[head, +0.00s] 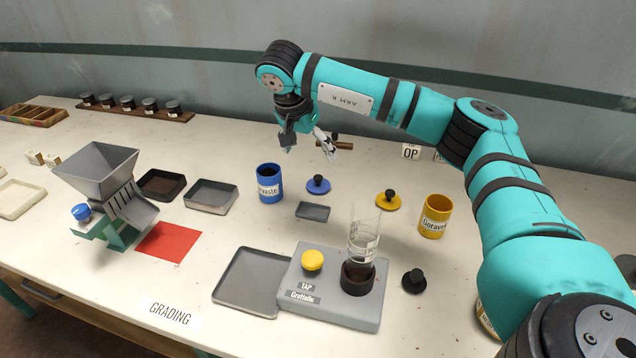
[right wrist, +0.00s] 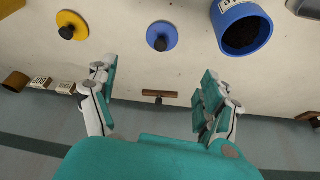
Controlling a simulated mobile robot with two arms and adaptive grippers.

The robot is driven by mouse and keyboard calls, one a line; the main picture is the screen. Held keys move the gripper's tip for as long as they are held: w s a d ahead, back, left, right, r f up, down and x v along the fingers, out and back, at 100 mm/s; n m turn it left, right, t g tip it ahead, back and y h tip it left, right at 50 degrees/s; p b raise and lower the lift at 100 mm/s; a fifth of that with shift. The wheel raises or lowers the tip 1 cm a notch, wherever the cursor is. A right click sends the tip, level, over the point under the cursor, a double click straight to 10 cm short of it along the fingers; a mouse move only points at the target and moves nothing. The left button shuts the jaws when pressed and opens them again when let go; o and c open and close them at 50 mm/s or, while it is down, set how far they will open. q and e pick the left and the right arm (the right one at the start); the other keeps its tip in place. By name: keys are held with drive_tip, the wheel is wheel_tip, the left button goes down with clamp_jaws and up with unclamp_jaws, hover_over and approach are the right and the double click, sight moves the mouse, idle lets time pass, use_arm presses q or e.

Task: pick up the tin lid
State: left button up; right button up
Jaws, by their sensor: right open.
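A blue tin lid (head: 318,184) with a black knob lies flat on the table beside the open blue tin (head: 269,183). In the right wrist view the blue lid (right wrist: 162,36) is ahead of the fingers, with the blue tin (right wrist: 242,30) to its right. A yellow lid (head: 388,200) with a black knob lies near the yellow tin (head: 434,216); it also shows in the right wrist view (right wrist: 71,25). My right gripper (head: 308,147) is open and empty, above the table behind the blue lid. My left gripper is not in view.
A grey tapping device (head: 330,288) with a glass cylinder (head: 363,236) stands in front, with a black lid (head: 413,281) beside it. A small grey tray (head: 313,211) lies just before the blue lid. A hopper (head: 97,170) stands at left. A brown wooden piece (right wrist: 160,94) lies behind.

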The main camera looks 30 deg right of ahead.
hover_over(319, 176)
drive_tip(key=a, duration=0.2)
drive_tip(key=f, duration=0.5)
drive_tip(key=shift+s+d+f, duration=0.2)
drive_tip(key=shift+f, duration=0.25)
drive_tip(key=shift+d+f+p, duration=0.15)
drive_tip(key=shift+f+p, duration=0.15)
drive_tip(key=x, duration=0.3)
drive_tip(key=shift+s+f+p, duration=0.15)
drive_tip(key=shift+f+p, duration=0.15)
drive_tip(key=shift+f, duration=0.05)
drive_tip(key=shift+d+f, duration=0.15)
drive_tip(key=shift+f, duration=0.35)
drive_tip(key=c, duration=1)
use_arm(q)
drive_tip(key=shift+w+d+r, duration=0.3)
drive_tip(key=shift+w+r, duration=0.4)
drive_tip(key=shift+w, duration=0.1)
use_arm(e)
drive_tip(key=shift+r, duration=0.1)
